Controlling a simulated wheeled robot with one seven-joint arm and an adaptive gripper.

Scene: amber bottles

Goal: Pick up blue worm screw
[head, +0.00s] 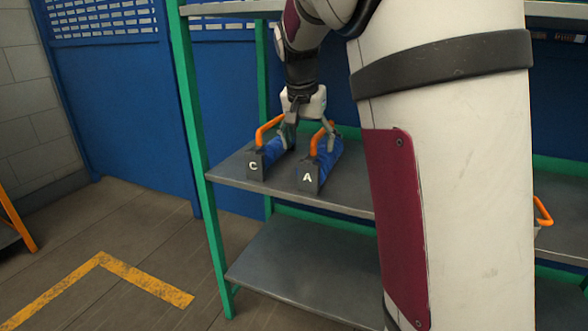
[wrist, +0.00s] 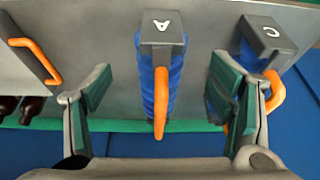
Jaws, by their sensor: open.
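Two blue worm screws with dark grey end blocks and orange handles lie on the grey shelf. The one marked A (head: 308,175) is on the right in the head view. The one marked C (head: 256,165) is to its left. In the wrist view, my gripper (wrist: 158,80) is open, with the ribbed blue body of A (wrist: 146,85) and its orange handle between the fingers, apparently untouched. C (wrist: 268,35) lies outside the right finger, which partly hides its handle. In the head view my gripper (head: 309,138) is over the A screw.
The shelf (head: 345,193) has a green frame post (head: 193,120) at its left end. A lower shelf (head: 300,265) looks empty where visible. Dark brown bottles (wrist: 32,108) and another orange handle (wrist: 36,60) show at left in the wrist view. Blue panels stand behind.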

